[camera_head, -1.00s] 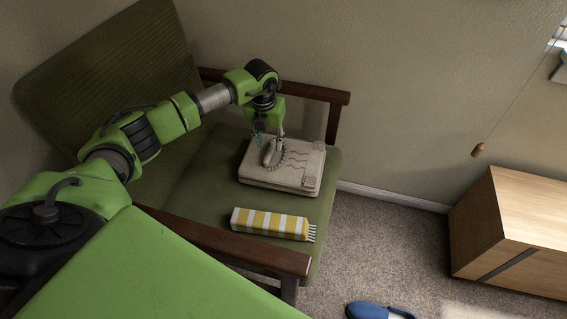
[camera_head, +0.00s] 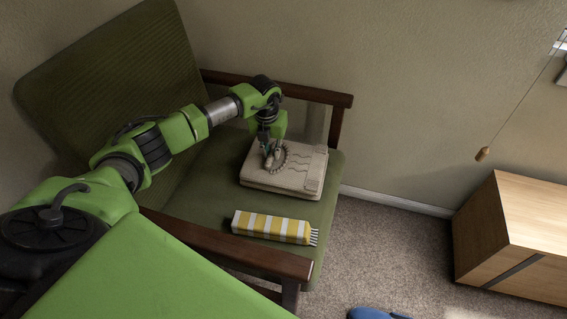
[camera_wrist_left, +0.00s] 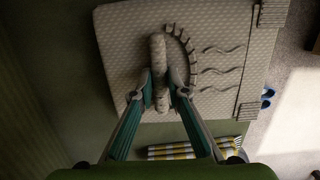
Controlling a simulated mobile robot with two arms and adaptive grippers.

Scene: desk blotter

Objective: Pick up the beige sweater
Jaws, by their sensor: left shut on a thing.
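The beige sweater (camera_head: 300,170) lies folded in a flat square on the green chair seat. It also shows in the left wrist view (camera_wrist_left: 215,25), with its ribbed collar and wavy knit pattern. My left gripper (camera_head: 271,156) points down onto the sweater near its collar. In the left wrist view my left gripper (camera_wrist_left: 160,88) has its two fingertips shut on a raised fold of the sweater. The sweater's body still appears to rest on the seat. My right gripper is not in view.
A yellow-and-white striped scarf (camera_head: 272,227) lies folded on the seat in front of the sweater. Wooden armrests (camera_head: 225,245) flank the seat. A wooden cabinet (camera_head: 520,235) stands at right, and a blue shoe (camera_head: 375,313) is on the carpet.

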